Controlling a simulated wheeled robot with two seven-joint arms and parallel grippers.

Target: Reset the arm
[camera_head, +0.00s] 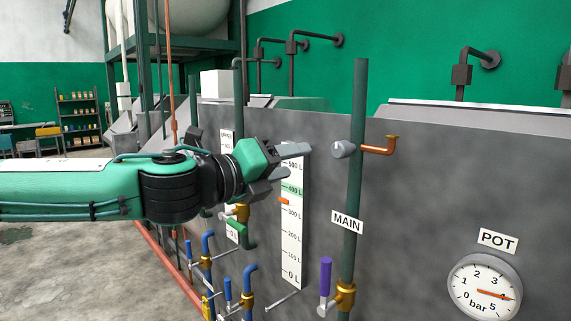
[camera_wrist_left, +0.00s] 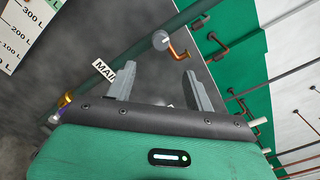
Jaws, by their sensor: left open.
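My left arm (camera_head: 90,185) comes in from the left in the head view. Its gripper (camera_head: 293,162) is in front of the level scale (camera_head: 291,240) on the grey drum wall. In the left wrist view the two grey fingers of the left gripper (camera_wrist_left: 160,85) stand apart with nothing between them. The gripper covers part of the scale and its neighbouring pipe. My right gripper shows in neither view.
The green MAIN pipe (camera_head: 355,180) stands right of the gripper, with a purple-handled valve (camera_head: 325,277) and a copper spout (camera_head: 380,149). A POT gauge (camera_head: 484,287) is at lower right. Blue-handled valves (camera_head: 249,285) are below the arm. Shelves (camera_head: 79,120) stand far left.

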